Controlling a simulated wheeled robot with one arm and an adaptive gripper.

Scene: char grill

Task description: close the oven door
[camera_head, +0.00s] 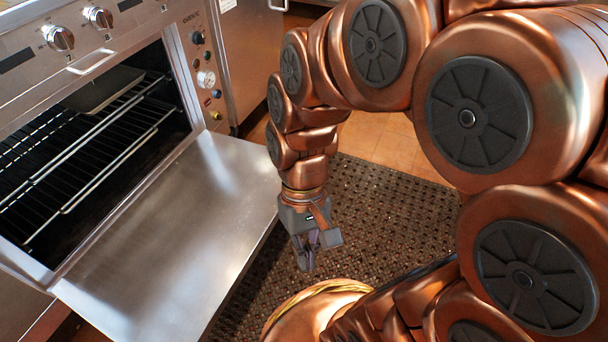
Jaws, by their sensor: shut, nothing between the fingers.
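The oven door (180,235) is a flat steel panel. It is folded down, open, and lies roughly level in front of the oven (185,45). The dark oven cavity (70,190) shows wire racks inside. My gripper (306,262) is grey, shut and empty. It points down just right of the door's outer right edge, over the dark mat. It looks apart from the door, though its exact height relative to the door is hard to tell. The door's underside is hidden.
A tray (103,90) sits inside the oven on the upper rack. Knobs (98,17) and a control panel (203,75) frame the opening. A perforated dark mat (375,215) covers the tiled floor, clear right of the door. A steel cabinet (246,60) stands right of the oven.

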